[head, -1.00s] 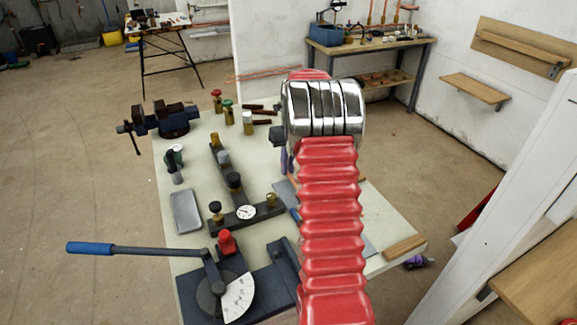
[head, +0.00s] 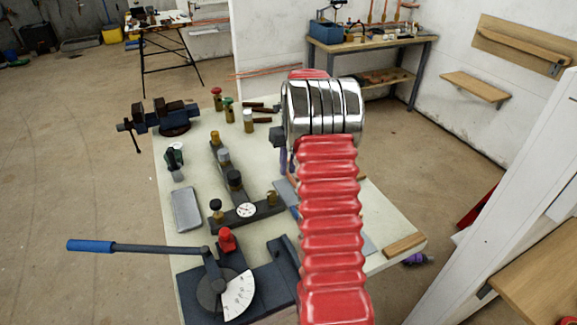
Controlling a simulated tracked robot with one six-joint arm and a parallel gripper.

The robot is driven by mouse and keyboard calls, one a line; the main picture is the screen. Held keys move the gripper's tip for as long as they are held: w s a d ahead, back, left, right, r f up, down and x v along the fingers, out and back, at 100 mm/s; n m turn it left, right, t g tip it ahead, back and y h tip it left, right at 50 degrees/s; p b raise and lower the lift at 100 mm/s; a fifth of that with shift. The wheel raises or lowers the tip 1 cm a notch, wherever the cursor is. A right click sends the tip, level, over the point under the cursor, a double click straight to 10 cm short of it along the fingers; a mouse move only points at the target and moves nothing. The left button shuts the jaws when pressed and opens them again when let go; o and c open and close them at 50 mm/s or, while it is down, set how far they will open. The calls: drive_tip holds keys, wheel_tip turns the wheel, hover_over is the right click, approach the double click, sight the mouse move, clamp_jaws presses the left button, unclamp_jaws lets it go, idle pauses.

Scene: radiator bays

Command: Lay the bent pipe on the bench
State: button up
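The bench (head: 215,160) has a pale top and runs away from me in the middle of the head view. My red bellows-covered arm with polished metal rings reaches over it and hides part of its right side. My gripper is not visible; it is hidden behind the arm. I cannot make out the bent pipe in this view, nor whether it is held.
On the bench are a lever bender (head: 213,285) with a blue handle, a dark vise (head: 168,118), a grey tray (head: 187,209) and a bar fixture with a dial (head: 246,210). A white partition (head: 510,220) stands at right. Bare floor lies left.

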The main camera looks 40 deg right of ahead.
drive_tip(key=o, duration=0.4)
drive_tip(key=r, duration=0.4)
drive_tip(key=d+r, duration=0.1)
drive_tip(key=r, duration=0.8)
drive_tip(key=shift+s+d+r, duration=0.1)
drive_tip(key=shift+d+r, duration=0.05)
drive_tip(key=shift+r, duration=0.2)
